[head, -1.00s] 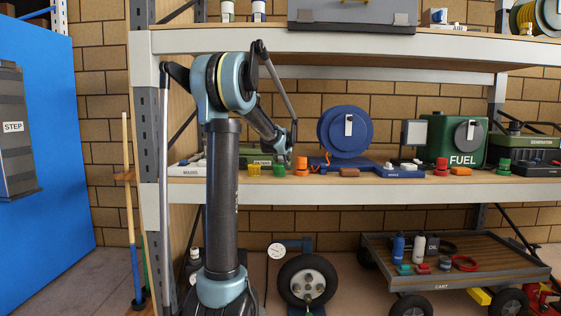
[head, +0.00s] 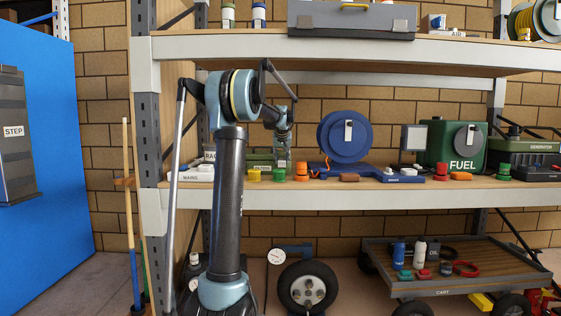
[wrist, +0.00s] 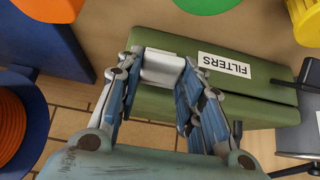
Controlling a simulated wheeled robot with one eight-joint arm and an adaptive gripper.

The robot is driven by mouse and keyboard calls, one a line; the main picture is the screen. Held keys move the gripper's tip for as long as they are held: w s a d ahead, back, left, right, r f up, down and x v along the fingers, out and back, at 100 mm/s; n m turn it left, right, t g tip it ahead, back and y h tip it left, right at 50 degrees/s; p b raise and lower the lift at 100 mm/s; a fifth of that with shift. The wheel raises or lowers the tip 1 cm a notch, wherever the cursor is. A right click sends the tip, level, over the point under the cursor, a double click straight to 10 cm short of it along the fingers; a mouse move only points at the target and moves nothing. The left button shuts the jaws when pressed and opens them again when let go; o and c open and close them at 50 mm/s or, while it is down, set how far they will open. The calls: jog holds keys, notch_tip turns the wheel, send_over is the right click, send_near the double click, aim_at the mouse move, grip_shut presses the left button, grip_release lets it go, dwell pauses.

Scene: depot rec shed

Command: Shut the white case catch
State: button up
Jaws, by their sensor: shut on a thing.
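The green case (wrist: 240,100) with an upside-down FILTERS label fills the middle of the wrist view. Its white catch (wrist: 163,66) is a small pale plate at the case's edge, and its angle is hard to tell from above. My gripper (wrist: 160,76) has its two fingers on either side of the catch and is shut on it. In the head view the case (head: 258,157) sits on the middle shelf, partly behind green and yellow things. My gripper (head: 283,152) points down at its right part there, and the catch cannot be made out.
A blue reel (head: 345,135) stands right of the case. An orange thing (head: 301,171), a green one (head: 279,175) and a yellow one (head: 253,175) stand in front. The upper shelf (head: 330,44) runs above my arm. A grey box edge (wrist: 300,125) lies beside the case.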

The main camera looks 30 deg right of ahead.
jog(key=shift+w, duration=0.1)
jog(key=o, duration=1.1)
jog(key=shift+c, duration=0.2)
jog(key=v, duration=1.2)
